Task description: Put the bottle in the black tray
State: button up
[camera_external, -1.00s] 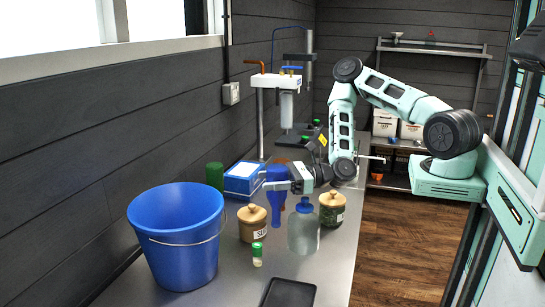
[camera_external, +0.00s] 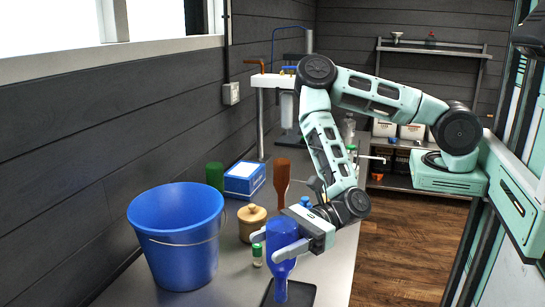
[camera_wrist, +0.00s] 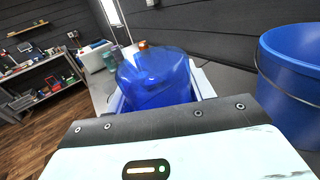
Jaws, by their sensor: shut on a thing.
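The blue translucent bottle (camera_external: 282,240) is held by my gripper (camera_external: 285,247), which is shut on it. The bottle is neck down, with its wide body up between the fingers. Its neck is over the black tray (camera_external: 309,294) at the bottom of the external view and hides part of it. I cannot tell whether the neck touches the tray. In the wrist view the bottle's wide end (camera_wrist: 155,75) fills the space between the fingers. The tray is hidden there.
A large blue bucket (camera_external: 178,235) stands left of the tray. A small green-capped vial (camera_external: 257,254) and a wooden-lidded jar (camera_external: 252,221) stand close to my gripper. A brown bottle (camera_external: 282,176), a blue-white box (camera_external: 244,180) and a green cylinder (camera_external: 214,176) are farther back.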

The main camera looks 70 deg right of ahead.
aim_at(275, 282)
notch_tip(275, 282, down, 8)
jog(key=p, duration=0.2)
jog(key=shift+r+p, duration=0.1)
jog(key=shift+p, duration=0.2)
jog(key=shift+f, duration=0.25)
jog(key=shift+f, duration=0.2)
jog(key=o, duration=1.1)
